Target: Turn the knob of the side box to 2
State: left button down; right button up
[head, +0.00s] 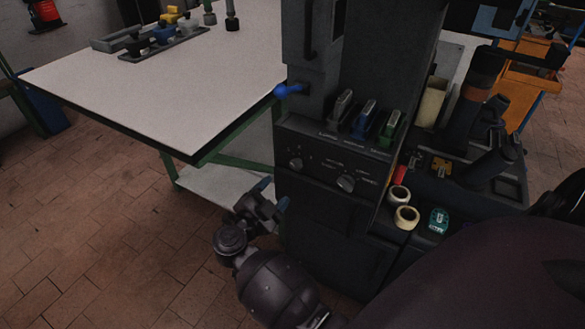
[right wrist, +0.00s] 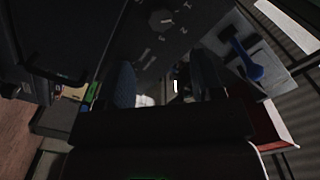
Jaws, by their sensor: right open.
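The dark side box (head: 325,200) stands right of the table in the head view. Its front panel has a left knob (head: 297,163) with small marks around it and a right knob (head: 345,182) with small labels. In the right wrist view a knob (right wrist: 162,20) with marks around it shows at the top, beyond the fingers. I cannot read its setting. My right gripper (head: 272,196) is open and empty, low in front of the panel's left side and below the left knob. Its blue fingertips stand apart in the wrist view (right wrist: 165,88). My left gripper is not in view.
A blue-handled lever (head: 291,90) sticks out at the box's upper left. Several coloured levers (head: 365,118) stand on top. A white table (head: 160,90) with green legs is at the left. Tape rolls (head: 406,217) lie right of the box. Brick floor is free at the lower left.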

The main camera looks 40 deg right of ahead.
aim_at(295, 167)
jog(key=b+x, duration=0.1)
jog(key=x, duration=0.9)
jog(key=shift+w+d, duration=0.1)
jog(key=shift+d, duration=0.05)
jog(key=shift+r, duration=0.1)
jog(key=c, duration=0.9)
